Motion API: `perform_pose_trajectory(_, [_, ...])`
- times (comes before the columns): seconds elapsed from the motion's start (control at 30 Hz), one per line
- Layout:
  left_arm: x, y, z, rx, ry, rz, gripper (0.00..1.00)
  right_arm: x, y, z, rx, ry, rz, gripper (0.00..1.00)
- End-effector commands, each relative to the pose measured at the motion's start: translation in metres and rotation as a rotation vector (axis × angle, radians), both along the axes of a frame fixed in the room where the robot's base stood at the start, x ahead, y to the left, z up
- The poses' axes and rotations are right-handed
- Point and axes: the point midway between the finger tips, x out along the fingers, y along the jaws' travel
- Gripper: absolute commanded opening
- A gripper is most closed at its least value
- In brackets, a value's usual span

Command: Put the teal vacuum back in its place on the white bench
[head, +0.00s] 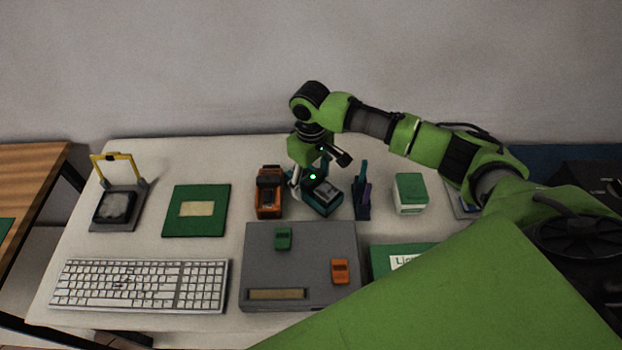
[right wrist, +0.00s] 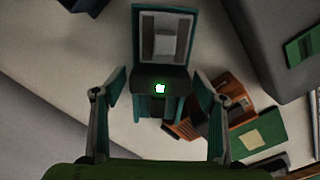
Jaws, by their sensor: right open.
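The teal vacuum (head: 323,196) stands on the white bench (head: 240,250) behind the grey case, with dark and grey parts on its top. My right gripper (head: 313,180) is just above and behind it, pointing down. In the right wrist view the teal vacuum (right wrist: 163,50) lies between and beyond the spread fingers of the right gripper (right wrist: 157,88). A gap shows on both sides, so the gripper is open and empty. A green light spot falls on the vacuum's dark part. My left gripper is not in view.
An orange device (head: 268,192) stands close left of the vacuum, and a dark holder with teal and purple pieces (head: 362,195) close right. A grey case (head: 300,250) lies in front. A green-topped box (head: 410,193), green board (head: 196,222) and keyboard (head: 140,285) surround them.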

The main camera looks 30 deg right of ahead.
Motion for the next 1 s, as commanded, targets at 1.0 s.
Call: perform_pose_trajectory(1.0, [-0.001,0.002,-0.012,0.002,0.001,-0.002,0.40,0.001,0.000,0.120,0.001,-0.001,0.000,0.65])
